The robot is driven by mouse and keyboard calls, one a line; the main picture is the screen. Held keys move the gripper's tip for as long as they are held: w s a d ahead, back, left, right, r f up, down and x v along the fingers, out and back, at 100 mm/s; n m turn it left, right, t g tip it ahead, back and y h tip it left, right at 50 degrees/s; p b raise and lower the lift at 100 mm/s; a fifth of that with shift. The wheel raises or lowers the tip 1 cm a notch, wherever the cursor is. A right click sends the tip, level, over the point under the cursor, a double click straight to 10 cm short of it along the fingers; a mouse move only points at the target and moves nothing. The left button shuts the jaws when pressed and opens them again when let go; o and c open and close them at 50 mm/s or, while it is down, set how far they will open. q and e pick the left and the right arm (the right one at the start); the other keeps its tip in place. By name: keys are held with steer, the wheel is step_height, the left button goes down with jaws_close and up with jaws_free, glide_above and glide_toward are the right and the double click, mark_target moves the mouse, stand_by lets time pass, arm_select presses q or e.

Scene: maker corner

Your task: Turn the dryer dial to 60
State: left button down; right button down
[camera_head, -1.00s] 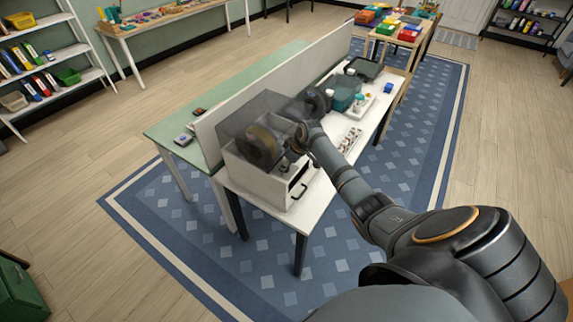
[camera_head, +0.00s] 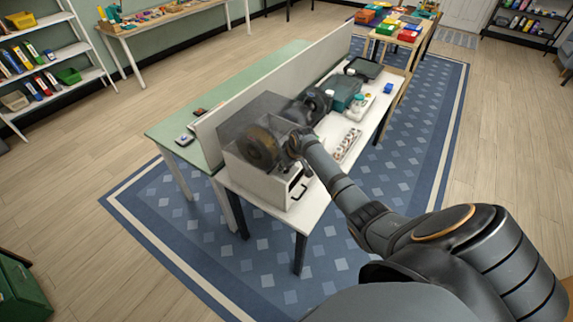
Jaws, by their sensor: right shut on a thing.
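The dryer (camera_head: 262,185) is a white box with a clear smoky lid and a brown spool (camera_head: 261,147) inside. It stands at the near end of the white table. A dark handle shows low on its front. My right gripper (camera_head: 292,155) is at the dryer's right front side, small and dark in the view. It is shut on what appears to be the dryer dial, which the gripper hides, so its setting cannot be read. My left gripper is not in view.
Behind the dryer on the white table (camera_head: 318,172) are a dark machine (camera_head: 305,106), a teal box (camera_head: 346,92), a tray of small parts (camera_head: 347,146) and bottles. A divider panel (camera_head: 285,82) runs along the table's left side. Blue rug surrounds the table.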

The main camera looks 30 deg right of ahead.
steer(key=m, duration=0.1)
steer(key=m+h, duration=0.1)
steer(key=m, duration=0.1)
steer(key=shift+a+m, duration=0.2)
steer(key=shift+m, duration=0.1)
steer(key=m+h, duration=0.1)
steer(key=m, duration=0.2)
steer(key=shift+w+m+g+h, duration=0.1)
steer(key=shift+m+g+h, duration=0.2)
steer(key=shift+h, duration=0.1)
steer(key=m+g+h, duration=0.1)
steer(key=m, duration=0.4)
steer(key=shift+w+a, duration=0.1)
steer(key=shift+m+g, duration=0.3)
steer(key=c, duration=1)
jaws_free()
